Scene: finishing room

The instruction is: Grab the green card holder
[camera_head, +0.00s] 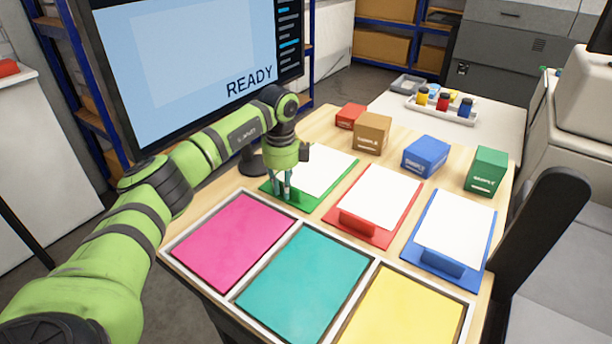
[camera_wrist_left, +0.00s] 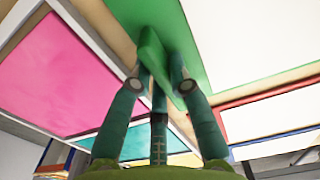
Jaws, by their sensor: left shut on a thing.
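The green card holder (camera_head: 309,204) is a flat green board bearing a white sheet (camera_head: 322,171). It lies on the wooden table behind the pink panel. My left gripper (camera_head: 281,189) points down at its near-left end, with its fingers shut on the raised green tab. In the left wrist view, the fingers (camera_wrist_left: 158,84) close around that tab of the green holder (camera_wrist_left: 190,40). I cannot tell whether the board is lifted off the table. My right gripper is not in view.
A red holder (camera_head: 393,228) and a blue holder (camera_head: 483,264) lie to the right. Pink (camera_head: 232,240), teal (camera_head: 305,280) and yellow (camera_head: 405,310) panels line the front. Several small boxes stand behind, including a green one (camera_head: 487,170). A screen (camera_head: 185,65) rises at the back left.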

